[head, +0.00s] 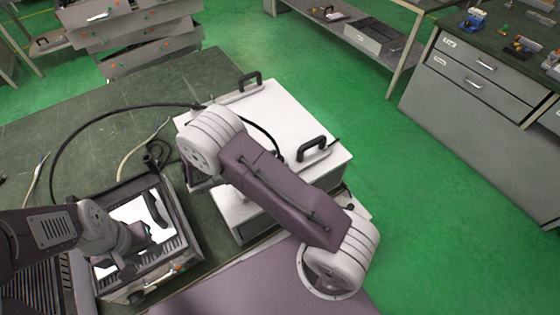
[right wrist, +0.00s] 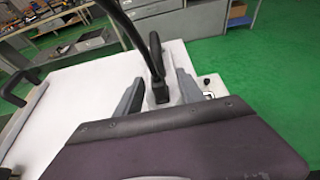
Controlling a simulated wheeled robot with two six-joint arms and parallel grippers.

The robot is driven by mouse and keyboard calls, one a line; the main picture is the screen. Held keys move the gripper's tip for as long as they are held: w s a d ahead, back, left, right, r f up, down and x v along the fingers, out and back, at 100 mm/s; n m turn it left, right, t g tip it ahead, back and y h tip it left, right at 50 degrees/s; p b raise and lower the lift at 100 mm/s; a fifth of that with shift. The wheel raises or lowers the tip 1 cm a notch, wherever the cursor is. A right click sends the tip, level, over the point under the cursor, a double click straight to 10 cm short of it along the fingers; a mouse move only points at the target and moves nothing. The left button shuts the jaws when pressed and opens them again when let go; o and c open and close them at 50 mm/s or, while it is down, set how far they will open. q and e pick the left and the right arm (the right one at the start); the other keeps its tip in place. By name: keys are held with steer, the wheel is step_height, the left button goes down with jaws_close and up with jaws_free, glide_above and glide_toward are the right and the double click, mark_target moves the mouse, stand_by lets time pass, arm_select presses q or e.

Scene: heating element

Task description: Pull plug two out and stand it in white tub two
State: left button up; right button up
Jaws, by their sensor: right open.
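In the right wrist view my right gripper (right wrist: 160,92) is open above a white surface. A black upright piece (right wrist: 157,62) stands between or just beyond its grey fingers, and a black cable (right wrist: 122,22) runs down towards it. I cannot tell whether it is a plug or a handle, or whether the fingers touch it. In the head view my right arm hides that gripper over the white box (head: 285,105). My left gripper (head: 138,243) hangs over a grey open-topped unit (head: 185,230) with a bright white interior; its jaws are unclear. I cannot make out a numbered white tub.
The white box has two black handles, one at the back (head: 250,82) and one at the right (head: 314,149). A black cable (head: 75,130) loops over the green worktop (head: 60,115). Loose cable ends lie near the grey unit.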

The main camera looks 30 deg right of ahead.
mark_target(283, 157)
steer(key=x, duration=0.3)
steer(key=p+x, duration=0.1)
steer(key=x, duration=0.1)
steer(key=shift+w+d+f, duration=0.1)
steer(key=shift+w+d, duration=0.15)
steer(key=shift+w, duration=0.05)
steer(key=shift+a, duration=0.1)
jaws_close()
